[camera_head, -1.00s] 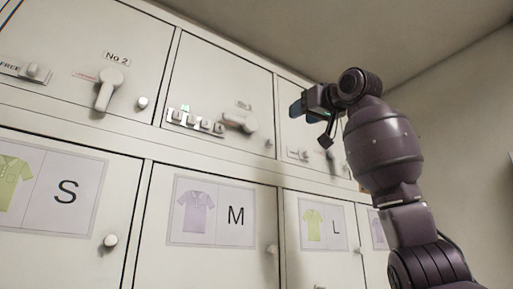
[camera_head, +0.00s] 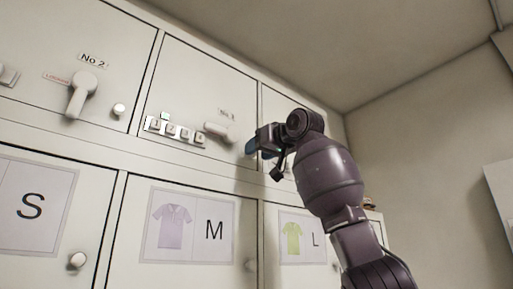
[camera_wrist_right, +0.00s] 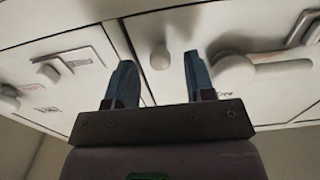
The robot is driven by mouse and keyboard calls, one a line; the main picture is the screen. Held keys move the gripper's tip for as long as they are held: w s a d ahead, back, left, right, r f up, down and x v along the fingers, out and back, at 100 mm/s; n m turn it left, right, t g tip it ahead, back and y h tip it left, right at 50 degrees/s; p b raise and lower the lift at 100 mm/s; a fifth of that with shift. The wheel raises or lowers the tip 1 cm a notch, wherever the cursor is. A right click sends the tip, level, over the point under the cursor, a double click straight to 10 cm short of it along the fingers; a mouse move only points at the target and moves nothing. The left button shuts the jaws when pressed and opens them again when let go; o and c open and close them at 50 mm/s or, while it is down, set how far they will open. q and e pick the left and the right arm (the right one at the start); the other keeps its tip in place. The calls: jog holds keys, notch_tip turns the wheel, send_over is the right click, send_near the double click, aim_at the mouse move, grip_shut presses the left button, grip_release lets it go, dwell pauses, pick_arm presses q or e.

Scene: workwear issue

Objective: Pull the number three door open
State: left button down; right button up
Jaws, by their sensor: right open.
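The number three door (camera_head: 205,85) is the upper middle locker door, shut flush in the head view; its small label is blurred. It has a row of numbered buttons (camera_head: 173,129) and a white lever (camera_head: 222,131) lying nearly sideways. Its round knob (camera_wrist_right: 159,57) shows in the right wrist view, between and beyond the fingertips, with no clear contact. My right gripper (camera_head: 254,147) is open at that door's lower right edge and hides the knob in the head view. Its two blue fingers (camera_wrist_right: 159,72) also show in the wrist view. My left gripper is not in view.
The No 2 door (camera_head: 50,50), with its lever (camera_head: 80,94) pointing down and a knob (camera_head: 119,109), is to the left. Below are shut doors with shirt sheets marked S, M (camera_head: 186,226) and L. A further upper door with a latch (camera_wrist_right: 62,67) adjoins.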

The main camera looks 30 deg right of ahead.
jog(key=shift+w, duration=0.55)
grip_shut()
